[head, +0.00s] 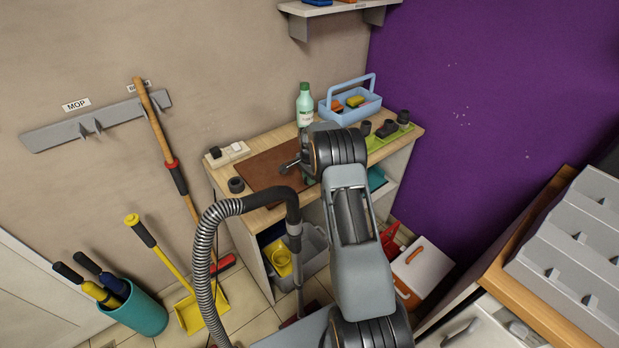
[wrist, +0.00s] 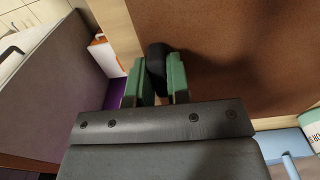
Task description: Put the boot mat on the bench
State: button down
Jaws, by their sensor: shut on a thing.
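The boot mat (head: 262,170), a flat brown sheet, lies over the middle of the wooden bench top (head: 222,179). It fills much of the wrist view (wrist: 240,50). My gripper's green fingers (wrist: 156,85) are shut on an upright black piece (wrist: 156,57) at the mat's edge, which looks like its grip. In the head view my gripper (head: 308,179) is mostly hidden behind my arm, over the mat's right part. Whether the mat rests fully on the bench cannot be told.
A white socket block (head: 228,154) and black round piece (head: 237,184) are at left.

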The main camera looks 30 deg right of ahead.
jog(key=shift+f, duration=0.1)
jog(key=c, duration=1.1)
grip_release()
notch_tip(320, 180, up, 12)
jog(key=b, duration=0.1)
